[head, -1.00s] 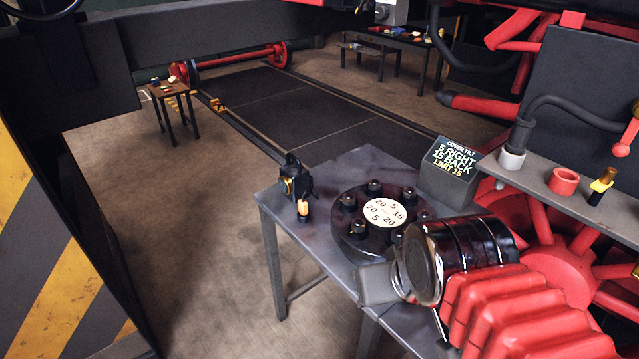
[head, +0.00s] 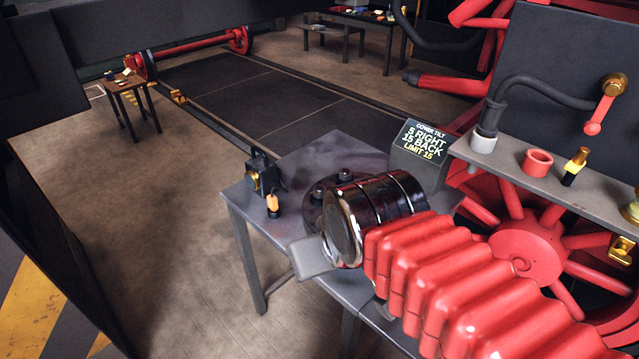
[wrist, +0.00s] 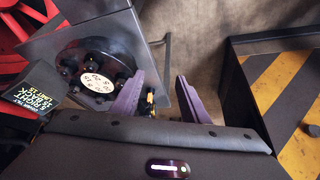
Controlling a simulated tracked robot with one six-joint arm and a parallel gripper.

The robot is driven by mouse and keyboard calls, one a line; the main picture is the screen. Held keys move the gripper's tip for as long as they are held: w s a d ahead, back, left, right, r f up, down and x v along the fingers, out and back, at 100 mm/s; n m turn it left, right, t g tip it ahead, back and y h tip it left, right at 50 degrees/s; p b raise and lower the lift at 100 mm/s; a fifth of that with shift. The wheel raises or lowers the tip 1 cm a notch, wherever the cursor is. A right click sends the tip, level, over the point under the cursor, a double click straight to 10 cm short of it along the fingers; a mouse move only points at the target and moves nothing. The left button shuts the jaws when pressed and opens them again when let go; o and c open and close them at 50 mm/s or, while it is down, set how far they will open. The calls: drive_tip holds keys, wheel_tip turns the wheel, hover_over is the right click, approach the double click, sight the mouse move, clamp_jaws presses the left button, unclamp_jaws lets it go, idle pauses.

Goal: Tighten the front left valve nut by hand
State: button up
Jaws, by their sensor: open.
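The round black valve cover (wrist: 92,70) lies on the grey metal table, with several dark nuts around a pale numbered dial. In the wrist view it is to the left of my gripper (wrist: 160,92). The gripper's two purple fingers are apart with nothing held between them; the left finger overlaps the cover's edge. In the head view my arm hides most of the cover; two nuts (head: 345,174) (head: 318,192) show behind it. I cannot tell which nut is the front left one. The sign (head: 425,145) reads "cover tilt, 5 right, 15 back, limit 15".
A small orange-topped item (head: 273,205) and a black block with a brass face (head: 262,176) stand at the left of the table (head: 240,215). A shelf (head: 560,185) with a red cup (head: 537,162) is at the right. Open floor lies left of the table.

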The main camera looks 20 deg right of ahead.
drive_tip(key=shift+o, duration=0.6)
drive_tip(key=shift+w+d+r, duration=0.1)
drive_tip(key=shift+w+r, duration=0.1)
drive_tip(key=shift+w, duration=0.05)
drive_tip(key=w+d+r+n+g, duration=0.1)
drive_tip(key=w+r, duration=0.3)
drive_tip(key=w, duration=0.2)
drive_tip(key=n+g, duration=0.5)
hover_over(320, 187)
drive_tip(key=shift+a+f, duration=0.1)
drive_tip(key=shift+f, duration=0.85)
wheel_tip(320, 187, down, 14)
drive_tip(key=shift+r, duration=0.1)
drive_tip(key=shift+c, duration=0.4)
